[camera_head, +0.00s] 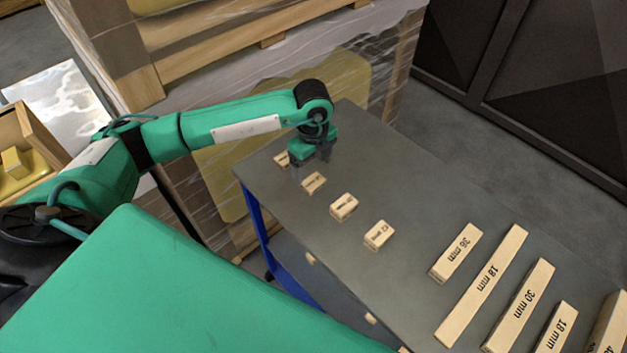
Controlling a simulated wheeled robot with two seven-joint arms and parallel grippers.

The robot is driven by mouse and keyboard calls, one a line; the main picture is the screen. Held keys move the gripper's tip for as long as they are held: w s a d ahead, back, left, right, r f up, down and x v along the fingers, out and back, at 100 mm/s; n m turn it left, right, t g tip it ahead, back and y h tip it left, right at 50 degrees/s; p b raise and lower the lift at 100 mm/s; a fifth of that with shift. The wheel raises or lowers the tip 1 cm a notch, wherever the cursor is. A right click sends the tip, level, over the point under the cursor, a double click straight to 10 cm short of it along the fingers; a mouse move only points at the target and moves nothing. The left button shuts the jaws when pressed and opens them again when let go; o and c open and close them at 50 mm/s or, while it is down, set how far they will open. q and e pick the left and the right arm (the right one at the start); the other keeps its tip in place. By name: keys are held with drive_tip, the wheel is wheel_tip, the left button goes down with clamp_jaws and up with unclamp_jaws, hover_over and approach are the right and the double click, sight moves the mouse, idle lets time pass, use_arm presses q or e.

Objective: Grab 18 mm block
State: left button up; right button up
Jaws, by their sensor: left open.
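A long wooden block marked 18 mm (483,287) lies on the dark grey table (400,170) at the right. A shorter block, also marked 18 mm (557,331), lies nearer the bottom right, its lower end cut off by the picture's edge. My left gripper (309,164) is at the table's far left end, pointing down among the small blocks and well away from both 18 mm blocks. It is open; its fingertips are small and dark against the table. My right gripper is not in view.
Blocks marked 36 mm (457,252) and 30 mm (519,305) lie beside the long 18 mm block. Another block (609,326) is cut off at the right edge. Several small wooden blocks (344,206) stand in a row at left. The table's middle is clear. Wrapped pallets (390,60) stand behind.

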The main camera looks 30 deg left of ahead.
sight(313, 181)
use_arm(q)
wheel_tip(313, 181, down, 5)
drive_tip(key=shift+w+r+p, duration=0.1)
drive_tip(key=shift+p, duration=1)
drive_tip(key=shift+f, duration=0.3)
drive_tip(key=c, duration=1.1)
drive_tip(key=shift+o, duration=0.2)
